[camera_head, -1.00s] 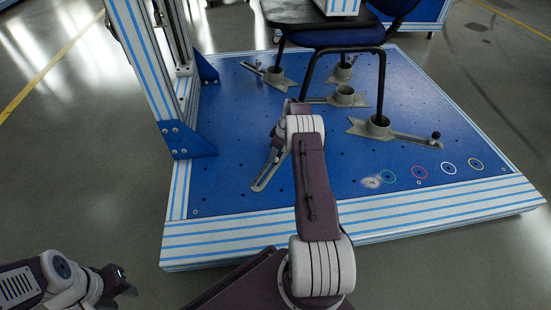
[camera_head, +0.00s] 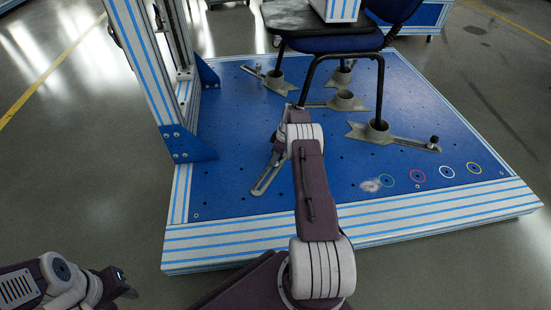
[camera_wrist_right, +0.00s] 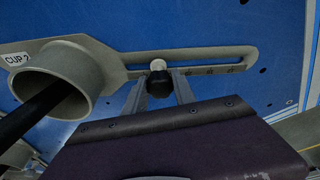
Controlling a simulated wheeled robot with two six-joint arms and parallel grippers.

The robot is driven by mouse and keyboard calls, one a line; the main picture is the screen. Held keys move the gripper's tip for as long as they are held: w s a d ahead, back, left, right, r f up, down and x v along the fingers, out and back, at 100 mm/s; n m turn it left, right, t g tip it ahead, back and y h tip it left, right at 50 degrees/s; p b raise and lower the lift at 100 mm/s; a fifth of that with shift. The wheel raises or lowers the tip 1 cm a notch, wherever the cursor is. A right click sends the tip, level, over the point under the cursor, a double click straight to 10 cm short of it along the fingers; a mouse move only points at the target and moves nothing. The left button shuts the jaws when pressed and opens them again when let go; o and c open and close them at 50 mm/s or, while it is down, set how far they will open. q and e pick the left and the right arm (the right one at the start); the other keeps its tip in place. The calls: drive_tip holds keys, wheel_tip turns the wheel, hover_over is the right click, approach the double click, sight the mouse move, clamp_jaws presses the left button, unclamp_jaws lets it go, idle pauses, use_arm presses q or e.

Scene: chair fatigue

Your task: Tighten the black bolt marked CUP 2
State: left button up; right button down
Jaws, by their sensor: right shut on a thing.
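In the right wrist view the grey cup (camera_wrist_right: 60,92) carries a white label reading CUP 2 (camera_wrist_right: 17,59), with a black chair leg (camera_wrist_right: 40,108) inside. A slotted arm runs right from it over the blue plate. The black bolt (camera_wrist_right: 159,84), with a pale round top, sits at the slot between the two fingers of my right gripper (camera_wrist_right: 158,88), which is shut on it. In the head view my right arm hides the bolt and most of this cup; a slotted arm (camera_head: 268,180) shows beside it. My left gripper (camera_head: 127,283) is low at the left, away from the plate.
The blue plate (camera_head: 232,180) has several other cups, one with a slotted arm and black bolt (camera_head: 434,141) at right. The chair (camera_head: 330,42) stands above. A striped post (camera_head: 143,60) rises at left. Coloured rings (camera_head: 417,176) mark the front right.

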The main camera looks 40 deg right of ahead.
drive_tip(key=shift+r+m+p, duration=0.2)
drive_tip(key=shift+m+p, duration=0.6)
drive_tip(key=shift+p, duration=0.05)
drive_tip(key=shift+m+h, duration=0.3)
drive_tip(key=shift+f, duration=0.2)
drive_tip(key=shift+p, duration=0.3)
drive_tip(key=shift+r+m+p, duration=0.2)
drive_tip(key=shift+m+p, duration=0.45)
drive_tip(key=shift+m, duration=0.15)
drive_tip(key=shift+a+m+h+p, duration=0.1)
drive_tip(key=shift+m+h+p, duration=0.2)
drive_tip(key=shift+m+p, duration=0.4)
drive_tip(key=shift+f+m, duration=0.2)
drive_tip(key=shift+m, duration=0.5)
